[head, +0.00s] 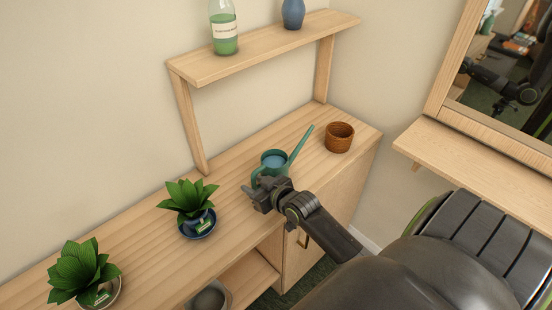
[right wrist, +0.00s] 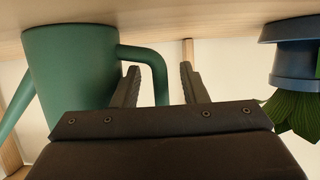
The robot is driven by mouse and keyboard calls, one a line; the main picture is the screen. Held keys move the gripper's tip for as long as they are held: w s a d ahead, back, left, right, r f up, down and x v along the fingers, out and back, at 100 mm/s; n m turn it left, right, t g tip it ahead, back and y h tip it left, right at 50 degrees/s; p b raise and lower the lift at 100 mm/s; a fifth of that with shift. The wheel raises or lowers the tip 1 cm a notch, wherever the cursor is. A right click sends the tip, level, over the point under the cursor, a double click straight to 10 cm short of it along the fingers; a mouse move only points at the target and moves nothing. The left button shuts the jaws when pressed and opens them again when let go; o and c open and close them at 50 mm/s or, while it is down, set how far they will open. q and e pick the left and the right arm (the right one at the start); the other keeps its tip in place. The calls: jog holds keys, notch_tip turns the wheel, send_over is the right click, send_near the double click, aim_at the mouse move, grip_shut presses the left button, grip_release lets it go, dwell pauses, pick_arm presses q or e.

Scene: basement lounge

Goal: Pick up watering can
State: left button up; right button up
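The teal watering can (head: 272,163) stands upright on the wooden cabinet top, its long spout pointing up and right. In the right wrist view the can (right wrist: 70,65) fills the left side, and its handle (right wrist: 160,75) loops toward the middle. My right gripper (head: 258,189) is at the near side of the can. Its fingers (right wrist: 161,82) are open, one on either side of the handle's outer part; I cannot tell if they touch it. My arm hides the can's lower front in the head view. My left gripper is out of view.
A brown pot (head: 339,137) stands right of the can. Potted plants (head: 189,203) (head: 82,272) stand to the left. A raised shelf (head: 262,50) behind holds a green bottle (head: 223,28) and a blue vase (head: 293,13). A mirror (head: 508,65) hangs at right above a ledge (head: 480,171).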

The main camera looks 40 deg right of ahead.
aim_at(253, 172)
jog(key=shift+w+f, duration=0.15)
jog(key=shift+w, duration=0.2)
grip_shut()
jog(key=shift+r, duration=0.2)
notch_tip(253, 172, up, 10)
jog(key=shift+f, duration=0.1)
dwell(0.5)
